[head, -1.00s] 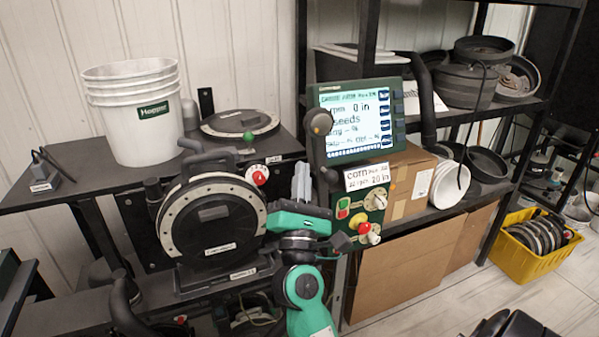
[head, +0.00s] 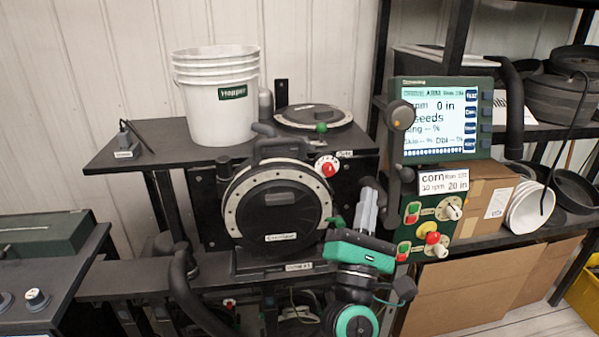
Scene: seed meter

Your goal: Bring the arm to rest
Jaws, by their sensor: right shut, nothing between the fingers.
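My right arm comes in from the bottom, with its green wrist just right of the seed meter. My right gripper (head: 368,208) points up between the seed meter (head: 277,207) and the green control panel (head: 430,228). Its grey fingers are shut and empty, and it appears to touch nothing, though depth is hard to judge. The seed meter is a round black housing with a pale dotted ring, upright on its stand. My left gripper is not in view.
A white hopper bucket (head: 216,100) stands on the black bench (head: 112,158). A monitor (head: 440,118) showing "0 in" is mounted above the control panel. Cardboard boxes (head: 460,295) sit on the rack at right. A dark green box (head: 40,235) lies at far left.

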